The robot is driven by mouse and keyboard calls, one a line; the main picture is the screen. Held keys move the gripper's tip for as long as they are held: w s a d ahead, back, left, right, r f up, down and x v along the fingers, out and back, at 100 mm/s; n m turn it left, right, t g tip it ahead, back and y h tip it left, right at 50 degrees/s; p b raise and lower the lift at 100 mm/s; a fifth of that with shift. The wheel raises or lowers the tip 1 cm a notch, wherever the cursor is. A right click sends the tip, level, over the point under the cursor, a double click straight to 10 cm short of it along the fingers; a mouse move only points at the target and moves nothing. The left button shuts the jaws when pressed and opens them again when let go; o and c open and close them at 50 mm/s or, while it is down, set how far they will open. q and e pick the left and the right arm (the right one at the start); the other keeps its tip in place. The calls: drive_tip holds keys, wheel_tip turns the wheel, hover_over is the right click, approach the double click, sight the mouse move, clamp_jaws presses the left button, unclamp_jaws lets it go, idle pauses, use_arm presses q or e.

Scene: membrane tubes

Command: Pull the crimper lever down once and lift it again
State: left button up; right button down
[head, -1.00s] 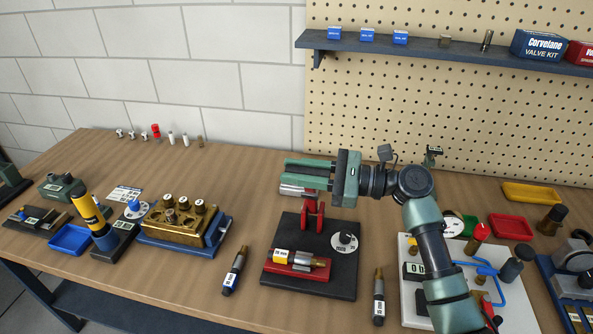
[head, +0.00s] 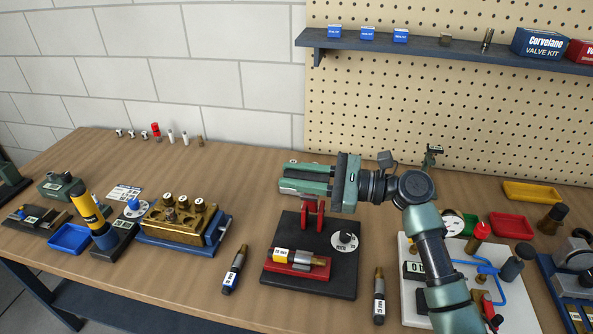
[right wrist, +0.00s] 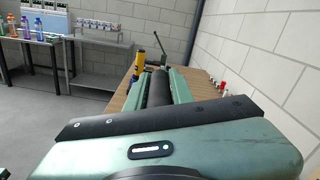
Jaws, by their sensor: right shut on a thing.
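The crimper (head: 340,280) stands near the middle of the bench. It has a black base plate, a red bracket (head: 312,218) at the back and a white-faced dial with a black knob (head: 345,241). A brass-ended tube with a white and yellow label (head: 293,256) lies in its red cradle. My right gripper (head: 288,178) is above the back of the crimper, shut on the lever's grip. Its fingers mostly hide the lever in the head view. In the right wrist view a dark round bar (right wrist: 158,90), apparently the grip, runs between the fingers. My left gripper is not in view.
Dark tubes lie on both sides of the crimper, one at left (head: 233,270) and one at right (head: 379,296). A brass block (head: 178,226) on a blue base stands further left. A white panel with blue piping (head: 415,312) is at right. Bare bench lies behind.

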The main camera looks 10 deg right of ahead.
drive_tip(key=s+a+f+n+b, duration=0.3)
drive_tip(key=s+f+n+b, duration=0.3)
drive_tip(key=s+f, duration=0.3)
drive_tip(key=shift+s+f+b, duration=0.15)
drive_tip(key=shift+f+b, duration=0.55)
drive_tip(key=shift+f, duration=0.05)
drive_tip(key=c, duration=1.3)
unclamp_jaws()
drive_tip(key=shift+o, duration=0.2)
drive_tip(key=b+v, duration=0.2)
drive_tip(key=v, duration=0.5)
drive_tip(key=shift+d, duration=0.35)
